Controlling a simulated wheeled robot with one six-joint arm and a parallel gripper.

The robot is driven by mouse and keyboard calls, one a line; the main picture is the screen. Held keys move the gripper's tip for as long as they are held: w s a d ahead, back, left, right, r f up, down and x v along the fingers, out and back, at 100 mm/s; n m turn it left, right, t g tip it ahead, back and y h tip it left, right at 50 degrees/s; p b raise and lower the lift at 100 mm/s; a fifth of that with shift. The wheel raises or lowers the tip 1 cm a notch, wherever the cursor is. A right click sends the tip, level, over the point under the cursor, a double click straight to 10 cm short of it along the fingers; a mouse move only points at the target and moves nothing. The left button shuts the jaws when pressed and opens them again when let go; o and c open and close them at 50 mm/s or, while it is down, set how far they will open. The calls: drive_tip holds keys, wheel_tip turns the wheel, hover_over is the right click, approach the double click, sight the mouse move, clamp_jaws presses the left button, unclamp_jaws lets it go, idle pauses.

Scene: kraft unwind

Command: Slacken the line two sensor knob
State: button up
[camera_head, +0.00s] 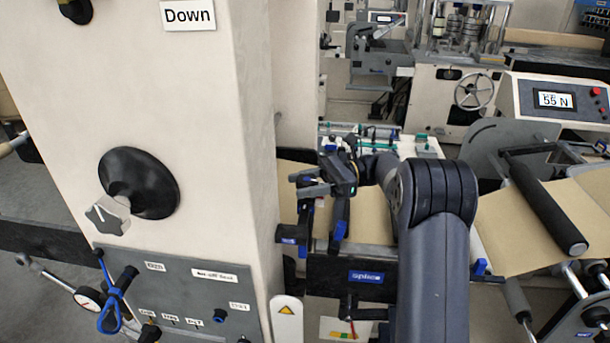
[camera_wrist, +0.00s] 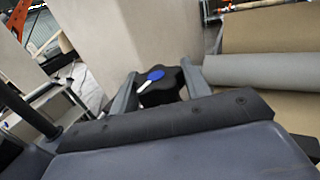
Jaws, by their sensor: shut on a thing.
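In the wrist view a dark lobed knob (camera_wrist: 172,92) with a blue cap and a white pointer line sits between the two fingers of my gripper (camera_wrist: 160,87). My gripper is shut on this knob, with one finger on each side. A beige wall stands behind it. In the head view my gripper (camera_head: 312,182) reaches left past the beige column, beside the brown web. The held knob cannot be made out clearly there. No label naming line two is readable.
The beige column (camera_head: 235,130) stands close on the left, with a pale lobed knob (camera_head: 107,215) on a black disc. Below is a grey panel (camera_head: 185,285) with small knobs and a blue-handled tool. A black roller (camera_head: 545,205) and a display (camera_head: 555,100) reading 55 N are at right.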

drive_tip(key=shift+f+n+g, duration=0.3)
drive_tip(key=shift+g, duration=0.2)
drive_tip(key=o, duration=0.8)
drive_tip(key=shift+w+a, duration=0.1)
drive_tip(key=shift+o, duration=0.6)
drive_tip(key=shift+r, duration=0.15)
drive_tip(key=shift+t, duration=0.3)
